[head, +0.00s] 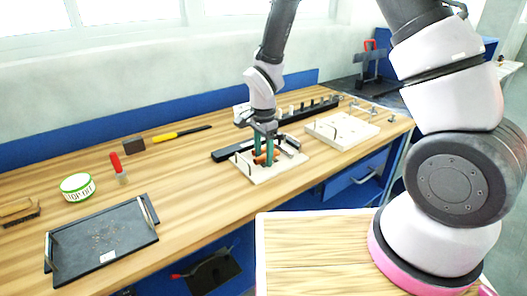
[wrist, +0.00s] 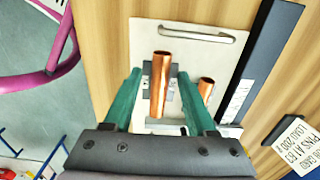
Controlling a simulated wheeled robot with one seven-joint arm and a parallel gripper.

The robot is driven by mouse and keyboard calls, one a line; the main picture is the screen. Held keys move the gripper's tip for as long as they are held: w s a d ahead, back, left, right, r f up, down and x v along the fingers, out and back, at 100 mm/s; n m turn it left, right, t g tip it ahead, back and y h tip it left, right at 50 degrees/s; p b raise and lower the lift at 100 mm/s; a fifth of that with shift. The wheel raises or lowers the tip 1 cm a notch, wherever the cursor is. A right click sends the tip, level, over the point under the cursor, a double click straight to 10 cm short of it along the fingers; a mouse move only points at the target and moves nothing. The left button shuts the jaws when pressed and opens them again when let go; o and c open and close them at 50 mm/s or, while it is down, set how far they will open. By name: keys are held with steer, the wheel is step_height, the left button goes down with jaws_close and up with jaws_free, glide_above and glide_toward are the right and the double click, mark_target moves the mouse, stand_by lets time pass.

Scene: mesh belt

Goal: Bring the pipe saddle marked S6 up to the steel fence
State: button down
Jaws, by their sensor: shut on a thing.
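My gripper (head: 264,160) is over a pale board (head: 289,172) on the workbench, its green fingers pointing down. In the wrist view the fingers (wrist: 159,76) close on a dark grey block, which I take for the pipe saddle (wrist: 173,72), with an upright copper pipe (wrist: 160,85) between them. Its white label is partly hidden and I cannot read S6. A second copper pipe (wrist: 206,90) stands to the right. A long dark bar, apparently the steel fence (wrist: 262,60), runs along the board's right side; it also shows in the head view (head: 228,154). The held block looks apart from it.
A second pale board (head: 342,130) lies to the right, and a row of small pieces stands behind. A lettered card (wrist: 298,140) lies beside the bar.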

steer(key=shift+f, duration=1)
steer(key=shift+w+d, duration=0.6)
steer(key=shift+d, duration=0.2)
steer(key=shift+w+d, duration=0.6)
steer(key=shift+d, duration=0.15)
stand_by(1.0)
steer(key=shift+c, duration=0.6)
jaws_free()
step_height(320, 180, up, 11)
steer(key=shift+f, duration=0.2)
steer(key=s+d+r+n+t+y, duration=0.1)
steer(key=d+r, duration=0.4)
steer(key=r, duration=0.3)
steer(key=s+d+r+n+t+y, duration=0.1)
steer(key=d+r+n+t, duration=0.1)
steer(key=d+r, duration=0.5)
steer(key=s+d+r+n+t, duration=0.4)
steer(key=s+d+r, duration=0.3)
steer(key=s+r, duration=0.5)
steer(key=shift+s+r, duration=0.35)
steer(key=shift+s, duration=0.15)
